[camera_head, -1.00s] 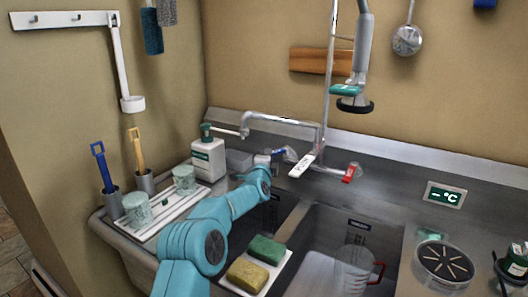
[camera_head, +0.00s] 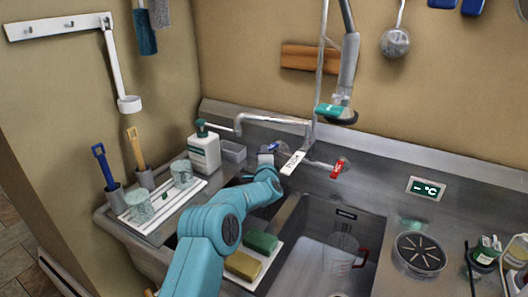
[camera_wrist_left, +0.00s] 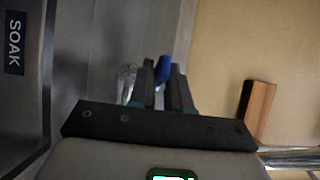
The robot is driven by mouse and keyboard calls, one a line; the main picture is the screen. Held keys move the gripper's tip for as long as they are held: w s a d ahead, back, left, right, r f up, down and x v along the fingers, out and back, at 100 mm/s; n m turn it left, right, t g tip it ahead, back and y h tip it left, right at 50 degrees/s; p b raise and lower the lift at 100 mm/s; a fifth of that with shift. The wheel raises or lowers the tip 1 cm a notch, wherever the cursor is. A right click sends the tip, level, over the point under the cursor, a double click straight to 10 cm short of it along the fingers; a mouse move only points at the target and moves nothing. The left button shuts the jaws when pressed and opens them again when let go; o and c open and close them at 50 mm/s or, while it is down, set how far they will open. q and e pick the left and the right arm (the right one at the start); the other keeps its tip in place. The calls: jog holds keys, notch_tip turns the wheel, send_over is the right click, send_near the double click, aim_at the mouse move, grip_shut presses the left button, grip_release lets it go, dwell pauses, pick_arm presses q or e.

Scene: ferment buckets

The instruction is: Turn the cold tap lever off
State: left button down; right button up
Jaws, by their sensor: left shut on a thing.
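The blue cold tap lever (camera_head: 276,147) sits at the left of the tap at the back of the sink. The red lever (camera_head: 340,168) is on the right side of the tap. My left gripper (camera_head: 268,157) reaches over the sink to the blue lever. In the left wrist view my left gripper (camera_wrist_left: 164,75) has its dark fingers shut on the blue lever (camera_wrist_left: 163,67), whose end shows between the fingertips. The lever's base is hidden by the fingers. My right gripper is not in view.
The metal spout (camera_head: 270,119) arches left above the sink. A white tag (camera_head: 292,162) hangs at the tap's middle. A soap bottle (camera_head: 204,152) stands to the left. Sponges (camera_head: 260,242) lie by the divider, and a clear jug (camera_head: 342,255) stands in the right basin.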

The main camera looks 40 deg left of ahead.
pick_arm(q)
jog(key=shift+r, duration=0.1)
jog(key=c, duration=1.2)
grip_release()
jog(key=shift+a, duration=0.1)
jog(key=shift+o, duration=0.2)
jog(key=b+v, duration=0.3)
jog(key=v, duration=1.3)
jog(key=shift+s, duration=0.1)
